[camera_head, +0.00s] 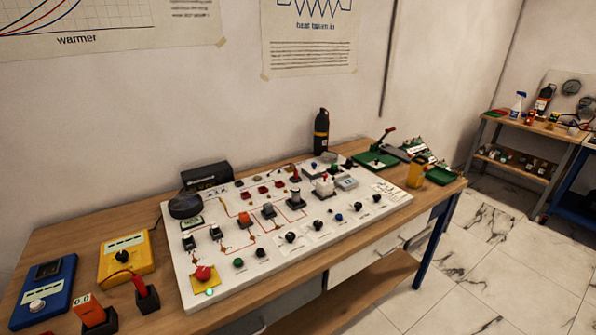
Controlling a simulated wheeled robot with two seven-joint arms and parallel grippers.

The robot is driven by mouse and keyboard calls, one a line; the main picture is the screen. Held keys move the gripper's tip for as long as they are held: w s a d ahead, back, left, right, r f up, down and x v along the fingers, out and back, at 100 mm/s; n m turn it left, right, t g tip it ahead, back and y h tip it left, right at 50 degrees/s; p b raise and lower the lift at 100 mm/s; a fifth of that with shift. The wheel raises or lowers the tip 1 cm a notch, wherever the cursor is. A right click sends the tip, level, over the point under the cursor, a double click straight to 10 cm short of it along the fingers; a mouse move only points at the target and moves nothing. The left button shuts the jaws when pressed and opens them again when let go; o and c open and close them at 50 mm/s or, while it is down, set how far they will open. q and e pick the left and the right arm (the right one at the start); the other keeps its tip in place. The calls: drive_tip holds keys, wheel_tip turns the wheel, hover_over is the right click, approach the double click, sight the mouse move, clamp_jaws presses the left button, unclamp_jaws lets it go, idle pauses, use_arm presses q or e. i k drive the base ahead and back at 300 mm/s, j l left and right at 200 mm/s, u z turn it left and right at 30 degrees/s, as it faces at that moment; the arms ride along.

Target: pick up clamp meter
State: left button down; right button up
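No thing here is clearly marked as the clamp meter. An orange hand-held device (86,307) with a small display reading 0.0 stands in a black holder at the front left of the bench; it may be the clamp meter, but no jaws can be made out. Beside it, on its right, is a small black block with a red part on top (146,295). A yellow meter with a black dial (127,259) and a blue meter with a pale knob (45,290) lie behind and to its left. Neither of my grippers is in view.
A large white panel (330,232) with switches and knobs covers the middle of the wooden bench (85,225). A black box (206,174) and a dark bottle (321,132) stand behind it. Bare wood shows at the back left. A second bench (540,130) is far right.

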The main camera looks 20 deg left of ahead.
sight(88, 309)
drive_tip(key=u, duration=2.3)
